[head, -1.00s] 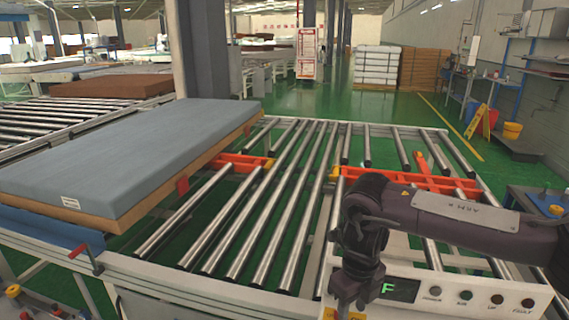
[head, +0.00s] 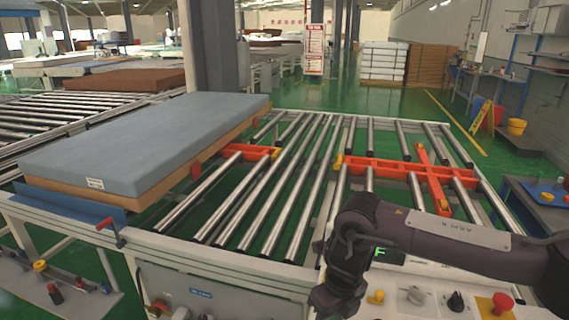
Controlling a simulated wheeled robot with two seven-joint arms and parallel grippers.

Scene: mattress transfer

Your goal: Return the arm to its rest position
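My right arm (head: 430,235) comes in from the right, dark purple, with its elbow raised and its wrist hanging down at the lower middle. My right gripper (head: 335,300) is at the bottom of the picture, left of the control panel (head: 415,270); whether its fingers are open or shut does not show. I see nothing held in it. The blue-topped mattress (head: 150,135) lies flat at the left, apart from my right arm. My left gripper is not in view.
A roller table (head: 250,205) with orange transfer bars (head: 395,170) fills the middle and has bare rollers. The control panel carries several knobs and a red button (head: 495,303). A red-handled lever (head: 108,224) stands at the table's near left.

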